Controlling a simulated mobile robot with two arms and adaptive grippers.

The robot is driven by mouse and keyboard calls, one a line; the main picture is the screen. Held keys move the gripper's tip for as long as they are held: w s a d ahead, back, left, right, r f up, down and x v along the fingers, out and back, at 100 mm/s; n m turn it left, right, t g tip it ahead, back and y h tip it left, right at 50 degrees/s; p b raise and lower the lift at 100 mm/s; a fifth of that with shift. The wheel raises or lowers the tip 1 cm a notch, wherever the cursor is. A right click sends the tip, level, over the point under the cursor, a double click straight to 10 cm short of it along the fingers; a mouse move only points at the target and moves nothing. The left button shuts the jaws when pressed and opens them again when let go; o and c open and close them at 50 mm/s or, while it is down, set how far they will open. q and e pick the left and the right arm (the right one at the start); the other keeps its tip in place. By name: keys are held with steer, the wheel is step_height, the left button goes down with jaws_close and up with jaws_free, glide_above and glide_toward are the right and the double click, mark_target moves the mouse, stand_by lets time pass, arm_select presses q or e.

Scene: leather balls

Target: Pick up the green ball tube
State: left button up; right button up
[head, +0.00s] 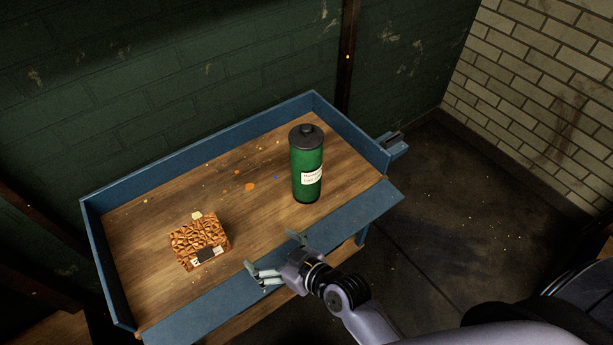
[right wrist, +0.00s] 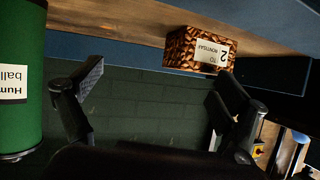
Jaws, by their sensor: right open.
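The green ball tube (head: 306,163) stands upright on the right half of the wooden workbench (head: 225,165), with a dark lid and a white label. In the right wrist view the tube (right wrist: 20,95) fills the left edge, outside the fingers and cut off by the frame. My right gripper (head: 276,254) is open and empty at the front edge of the bench, to the left of and nearer than the tube. Its two fingers (right wrist: 155,105) are spread apart in the right wrist view with nothing between them. My left gripper is not in view.
A brown patterned box (head: 199,241) with a label sits on the bench's left half; it also shows in the right wrist view (right wrist: 190,50). A blue raised rim (head: 200,150) borders the bench at the back and sides. Small orange and blue spots mark the wood between box and tube.

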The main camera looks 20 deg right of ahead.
mark_target(306, 137)
steer(key=w+a+r+m+t+h, duration=0.1)
steer(key=w+r+t, duration=0.25)
steer(key=r, duration=0.35)
steer(key=w+a+r+m+t, duration=0.2)
steer(key=w+r+t, duration=0.1)
steer(key=r+t, duration=0.3)
steer(key=s+d+r+m+g+h, duration=0.15)
steer(key=d+m+g+h, duration=0.55)
steer(key=h, duration=0.8)
steer(key=w+d, duration=0.2)
steer(key=w, duration=0.1)
steer(key=w+d+m+t, duration=0.1)
steer(key=w+d, duration=0.1)
steer(key=w, duration=0.1)
steer(key=w+d+m+t, duration=0.1)
steer(key=w+d, duration=0.1)
steer(key=w, duration=0.1)
steer(key=shift+d+f+p, duration=0.15)
steer(key=shift+d+p, duration=0.15)
steer(key=shift+p, duration=0.05)
steer(key=x, duration=0.6)
steer(key=shift+w+d+f, duration=0.1)
steer(key=shift+w+d, duration=0.05)
steer(key=shift+c, duration=0.5)
